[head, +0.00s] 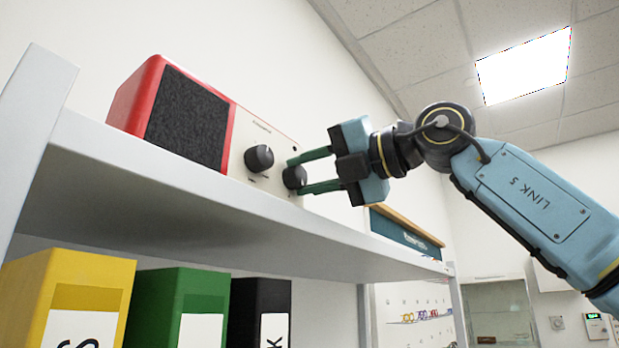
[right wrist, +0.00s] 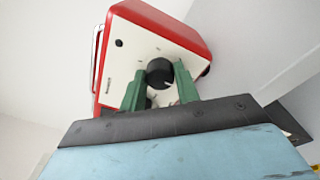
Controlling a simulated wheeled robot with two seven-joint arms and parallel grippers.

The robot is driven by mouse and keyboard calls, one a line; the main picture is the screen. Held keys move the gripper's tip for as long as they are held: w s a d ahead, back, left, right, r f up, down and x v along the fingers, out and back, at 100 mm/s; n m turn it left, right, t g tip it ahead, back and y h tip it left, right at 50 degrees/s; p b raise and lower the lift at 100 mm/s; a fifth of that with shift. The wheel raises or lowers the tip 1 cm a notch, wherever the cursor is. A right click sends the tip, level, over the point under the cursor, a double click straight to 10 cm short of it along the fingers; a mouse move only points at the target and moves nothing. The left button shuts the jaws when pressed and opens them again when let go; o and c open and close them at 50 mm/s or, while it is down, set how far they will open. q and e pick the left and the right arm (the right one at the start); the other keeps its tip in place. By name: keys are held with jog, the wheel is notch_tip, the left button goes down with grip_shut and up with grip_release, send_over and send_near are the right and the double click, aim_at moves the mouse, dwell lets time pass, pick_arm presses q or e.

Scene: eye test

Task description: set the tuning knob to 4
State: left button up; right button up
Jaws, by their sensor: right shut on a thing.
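A red radio (head: 131,104) with a dark speaker grille and a cream front panel (head: 245,132) stands on a white shelf. Its panel carries two black knobs, a left one (head: 259,158) and a right one (head: 294,177). My right gripper (head: 297,174) is shut on the right knob, one green finger above and one below. In the right wrist view, this knob (right wrist: 159,72) sits between the fingertips (right wrist: 159,70), and the other knob (right wrist: 149,102) is partly hidden behind a finger. The knob labels are too small to read, and I see no readable scale. My left gripper is not in view.
The white shelf (head: 200,197) runs under the radio. Yellow (head: 40,285), green (head: 165,290) and black (head: 245,300) binders stand below it.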

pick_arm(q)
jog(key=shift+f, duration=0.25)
pick_arm(e)
jog(key=shift+m, duration=0.4)
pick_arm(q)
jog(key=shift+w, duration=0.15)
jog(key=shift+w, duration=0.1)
pick_arm(e)
jog(key=o, duration=1)
jog(key=shift+c, duration=0.2)
pick_arm(q)
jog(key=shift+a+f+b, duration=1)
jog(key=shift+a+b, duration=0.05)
jog(key=shift+b, duration=0.1)
pick_arm(e)
jog(key=v, duration=1.3)
jog(key=shift+s+d, duration=0.15)
